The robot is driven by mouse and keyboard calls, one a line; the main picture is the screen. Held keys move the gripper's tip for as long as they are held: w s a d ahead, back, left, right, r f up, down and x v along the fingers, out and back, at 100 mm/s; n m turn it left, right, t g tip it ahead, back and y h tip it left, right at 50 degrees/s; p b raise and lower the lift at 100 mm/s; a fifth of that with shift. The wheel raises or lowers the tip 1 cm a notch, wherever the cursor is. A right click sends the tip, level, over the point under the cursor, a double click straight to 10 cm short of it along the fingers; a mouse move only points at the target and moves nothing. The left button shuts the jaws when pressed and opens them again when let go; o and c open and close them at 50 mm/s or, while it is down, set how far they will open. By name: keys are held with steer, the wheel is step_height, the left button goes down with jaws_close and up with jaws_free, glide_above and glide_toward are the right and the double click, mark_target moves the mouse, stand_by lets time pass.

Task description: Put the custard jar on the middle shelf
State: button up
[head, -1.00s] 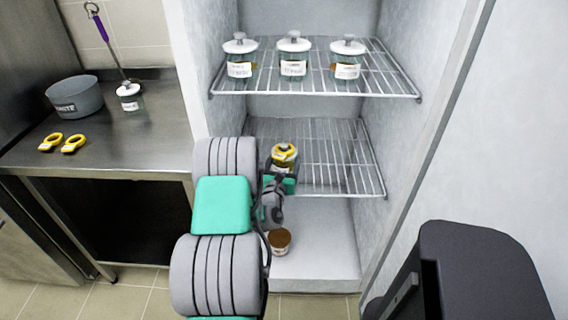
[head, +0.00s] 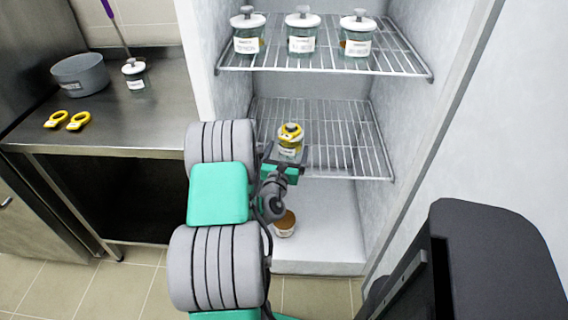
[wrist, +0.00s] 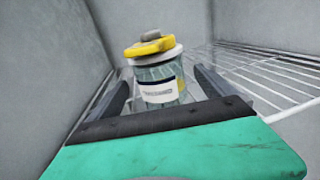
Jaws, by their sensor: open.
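A glass jar (head: 290,146) with a pale label, a white lid and a yellow ring-shaped piece around its grey knob stands on the wire middle shelf (head: 345,150), toward its left side. Its label is too small to read, so I cannot confirm it is the custard jar. My gripper (head: 287,160) is open at the near side of this jar. In the wrist view the jar (wrist: 160,82) stands between and slightly beyond the two spread dark fingers (wrist: 162,92), with gaps showing beside it. The jar's base is partly hidden by my gripper.
Three white-lidded jars (head: 302,38) stand on the upper shelf (head: 385,62). A brown-topped tub (head: 284,224) sits on the cabinet floor below my gripper. The middle shelf's right side is clear.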

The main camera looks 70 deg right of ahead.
steer(key=a+b, duration=0.2)
steer(key=a, duration=0.5)
steer(key=shift+s+a, duration=0.25)
steer(key=shift+a, duration=0.15)
